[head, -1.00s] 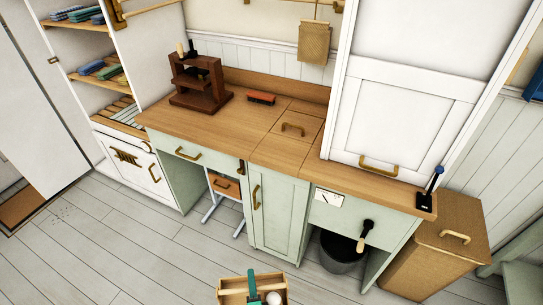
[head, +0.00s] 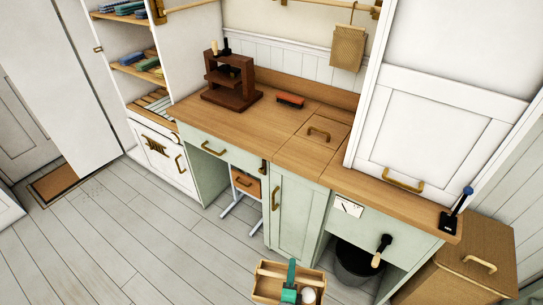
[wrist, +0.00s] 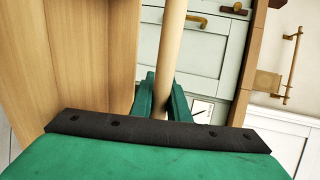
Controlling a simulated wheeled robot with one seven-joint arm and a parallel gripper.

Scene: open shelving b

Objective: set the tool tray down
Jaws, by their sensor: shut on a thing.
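The tool tray (head: 259,289) is a light wooden caddy with a round bar handle, low in the head view. My gripper (head: 291,270), green, is shut around the middle of the bar. The bar (wrist: 170,50) also runs between the green fingers of my gripper (wrist: 163,98) in the wrist view. Wooden boards, apparently the tray's, fill the left of that view. A pale round thing (head: 308,295) shows at the tray's right part. The tray's underside is hidden, and the head view shows it in front of the cabinets, over the floor.
The wooden counter (head: 305,173) carries a dark brown stand (head: 232,82) and a red brush-like thing (head: 290,100). Its front part between them is clear. A dark bucket (head: 358,265) stands under the right cabinet. A brown box (head: 475,250) stands at right. Floor is open at left.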

